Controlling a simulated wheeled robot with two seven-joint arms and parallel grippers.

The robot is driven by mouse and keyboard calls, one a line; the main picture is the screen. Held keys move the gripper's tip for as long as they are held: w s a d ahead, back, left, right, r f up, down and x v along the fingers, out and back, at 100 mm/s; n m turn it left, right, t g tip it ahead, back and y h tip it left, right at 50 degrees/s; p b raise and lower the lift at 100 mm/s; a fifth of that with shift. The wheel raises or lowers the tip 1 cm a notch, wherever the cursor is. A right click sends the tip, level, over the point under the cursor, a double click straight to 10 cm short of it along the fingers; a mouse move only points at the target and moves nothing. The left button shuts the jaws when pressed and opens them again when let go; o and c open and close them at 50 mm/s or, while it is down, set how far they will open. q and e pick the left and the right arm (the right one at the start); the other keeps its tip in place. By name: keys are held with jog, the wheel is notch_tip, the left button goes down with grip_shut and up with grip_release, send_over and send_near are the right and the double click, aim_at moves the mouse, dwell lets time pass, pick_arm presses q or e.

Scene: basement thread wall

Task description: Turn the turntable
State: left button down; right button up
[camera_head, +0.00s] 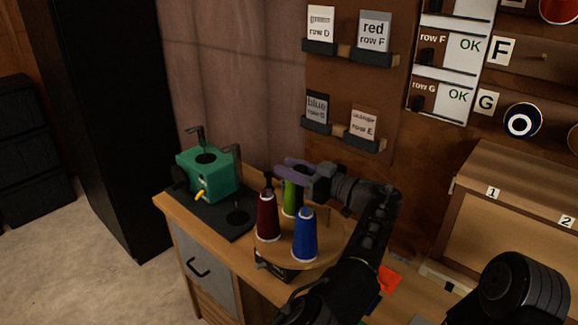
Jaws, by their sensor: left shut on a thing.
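The turntable (329,239) is a round wooden disc on a dark base (277,267), near the bench's front edge. A dark red thread cone (268,217) and a blue thread cone (305,236) stand upright on its front side. A green thread cone (291,200) stands behind them. My left gripper (279,173), with purple fingers, reaches over the disc from the right and is shut at the top of the green cone. The fingertips partly hide that top. My left forearm covers the disc's right side. My right gripper is out of view.
A green machine (207,175) on a dark plate (235,225) stands left of the turntable. Labelled holders (371,57) and a row board (441,50) hang on the wall behind. A wooden box numbered 1 and 2 (515,225) is at right.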

pick_arm(q)
jog(key=shift+f, duration=0.1)
jog(key=c, duration=1.1)
grip_release()
jog(key=shift+o, duration=0.2)
notch_tip(320, 180, up, 10)
jog(key=p, duration=0.6)
jog(key=shift+c, duration=0.4)
